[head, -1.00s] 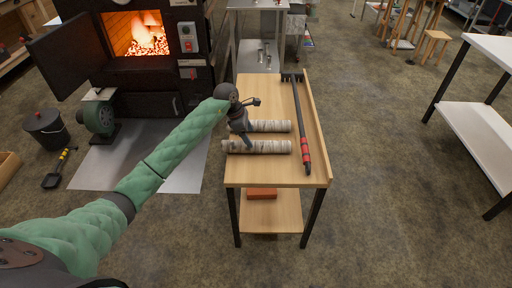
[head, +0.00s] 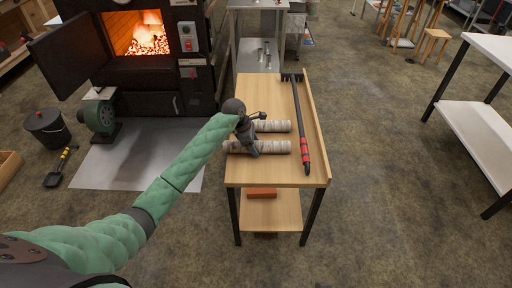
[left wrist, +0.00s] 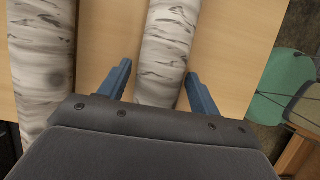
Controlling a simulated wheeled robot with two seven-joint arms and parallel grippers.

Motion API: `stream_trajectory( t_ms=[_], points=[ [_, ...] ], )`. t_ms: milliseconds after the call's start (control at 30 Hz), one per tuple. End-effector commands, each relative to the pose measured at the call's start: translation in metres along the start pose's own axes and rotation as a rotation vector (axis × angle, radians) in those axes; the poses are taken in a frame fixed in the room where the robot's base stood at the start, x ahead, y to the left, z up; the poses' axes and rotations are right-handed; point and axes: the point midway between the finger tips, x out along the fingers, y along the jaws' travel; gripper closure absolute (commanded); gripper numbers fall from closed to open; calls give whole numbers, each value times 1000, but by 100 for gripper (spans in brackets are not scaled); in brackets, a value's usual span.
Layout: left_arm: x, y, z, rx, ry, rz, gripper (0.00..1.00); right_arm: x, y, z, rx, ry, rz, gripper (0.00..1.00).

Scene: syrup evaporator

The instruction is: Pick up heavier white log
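Two white birch-like logs lie side by side on the wooden table: the near log (head: 275,147) and the far log (head: 275,126). Which is heavier cannot be told by sight. My left gripper (head: 255,152) is low over the near log. In the left wrist view my open left gripper (left wrist: 160,88) has one blue finger on each side of a log (left wrist: 167,45), apparently the near one. The other log (left wrist: 42,75) lies at the left there, outside the fingers. My right gripper is out of view.
A brick (head: 262,193) sits on the lower shelf. The lit firebox (head: 140,35) stands at the back left.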

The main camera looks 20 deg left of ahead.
Motion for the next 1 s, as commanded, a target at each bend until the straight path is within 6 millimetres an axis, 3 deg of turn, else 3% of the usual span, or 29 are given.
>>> stream_trajectory(
  t_ms=[33,300,633,767,867,1000],
  points=[
    [0,0,0,0,0,0,47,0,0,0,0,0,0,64],
    [-1,0,1,1,-1,2,99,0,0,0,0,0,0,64],
    [-8,1,3,3,0,4,99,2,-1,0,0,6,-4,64],
    [-21,1,8,3,0,5,99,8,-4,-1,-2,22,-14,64],
    [-38,2,15,4,1,6,99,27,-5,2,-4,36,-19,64],
    [-51,-26,23,6,1,3,99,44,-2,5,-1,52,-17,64]
  ],
)
